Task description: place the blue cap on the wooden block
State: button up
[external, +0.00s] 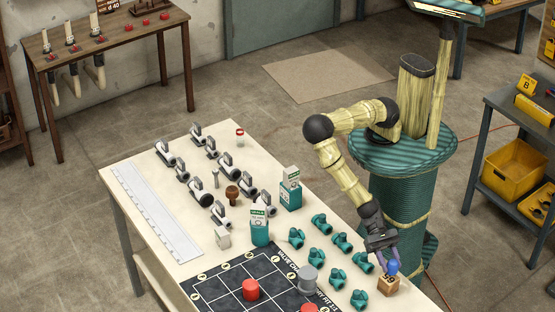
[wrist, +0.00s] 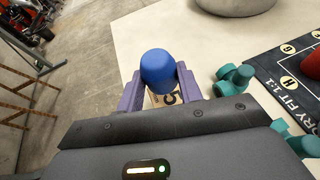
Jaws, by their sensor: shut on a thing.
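The blue cap (external: 393,268) is between the fingers of my gripper (external: 386,258), which is shut on it. In the wrist view the blue cap (wrist: 158,70) sits between the two purple fingertips of my gripper (wrist: 158,90). The wooden block (external: 388,286) stands near the table's right edge, directly below the cap. In the wrist view part of the wooden block (wrist: 163,99), with a dark printed marking, shows under the cap. The cap is at the block's top; I cannot tell whether it rests on it or hangs just above.
Several teal valve fittings (external: 340,240) stand left of the block. A dark grid mat (external: 225,284) carries a red cap (external: 250,289) and a grey cap (external: 307,279). Teal-and-white boxes (external: 291,190) and grey pipe fittings (external: 200,190) stand farther back. The table edge is close to the block.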

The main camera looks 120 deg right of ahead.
aim_at(389, 269)
jog(key=shift+f, duration=1.6)
jog(key=shift+f, duration=0.15)
jog(key=o, duration=0.9)
jog(key=shift+o, duration=0.2)
jog(key=shift+d+r, duration=0.1)
jog(key=shift+r, duration=0.1)
jog(key=b+v, duration=0.1)
jog(key=v, duration=1)
jog(key=shift+d+r, duration=0.3)
